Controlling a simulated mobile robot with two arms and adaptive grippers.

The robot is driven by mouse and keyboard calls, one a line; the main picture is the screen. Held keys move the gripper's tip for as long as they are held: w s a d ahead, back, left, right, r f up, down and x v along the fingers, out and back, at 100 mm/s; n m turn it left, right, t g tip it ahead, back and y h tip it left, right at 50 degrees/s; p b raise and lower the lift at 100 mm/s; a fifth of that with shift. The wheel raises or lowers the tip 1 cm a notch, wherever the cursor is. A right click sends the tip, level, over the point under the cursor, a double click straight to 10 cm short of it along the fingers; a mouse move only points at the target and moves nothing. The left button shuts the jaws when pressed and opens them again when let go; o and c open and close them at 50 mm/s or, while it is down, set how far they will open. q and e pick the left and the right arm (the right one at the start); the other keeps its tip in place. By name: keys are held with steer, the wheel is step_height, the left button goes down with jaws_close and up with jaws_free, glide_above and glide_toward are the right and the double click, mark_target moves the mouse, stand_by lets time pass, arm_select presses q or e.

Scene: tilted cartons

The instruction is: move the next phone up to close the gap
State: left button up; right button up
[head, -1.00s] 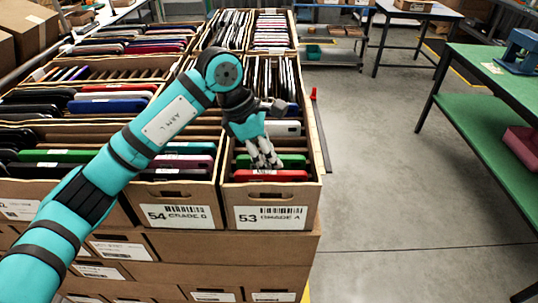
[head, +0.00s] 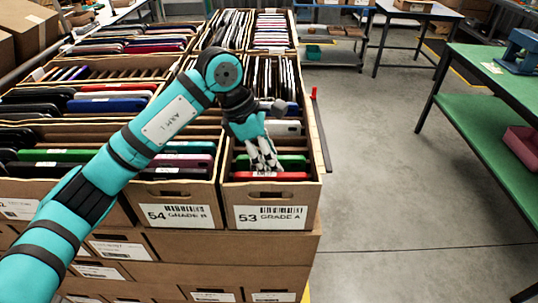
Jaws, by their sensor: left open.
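My left gripper (head: 263,161) is open, fingers pointing down, in the front of the carton labelled 53 Grade A (head: 270,218). Its fingertips are close to a red phone (head: 268,177) at the carton's front and a green phone (head: 293,162) just behind it. I cannot tell whether they touch either phone. A white phone (head: 290,127) stands farther back, with a space between it and the green one. A blue phone (head: 293,108) is behind the white one, partly hidden by my gripper. My right gripper is not in view.
Carton 54 Grade B (head: 176,216) with several phones stands directly left. More filled cartons lie behind and left. A green workbench (head: 500,75) is at the right, a blue-grey table (head: 420,12) at the back. The floor between is clear.

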arm_select(q)
steer(key=shift+a+r, duration=0.1)
steer(key=v, duration=1.1)
steer(key=shift+r, duration=0.4)
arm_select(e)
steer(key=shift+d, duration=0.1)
arm_select(q)
step_height(320, 180, up, 7)
steer(key=p, duration=0.4)
steer(key=shift+p, duration=0.35)
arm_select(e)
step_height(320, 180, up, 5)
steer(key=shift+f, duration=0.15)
arm_select(q)
steer(key=shift+s+f, duration=0.1)
steer(key=shift+f, duration=0.05)
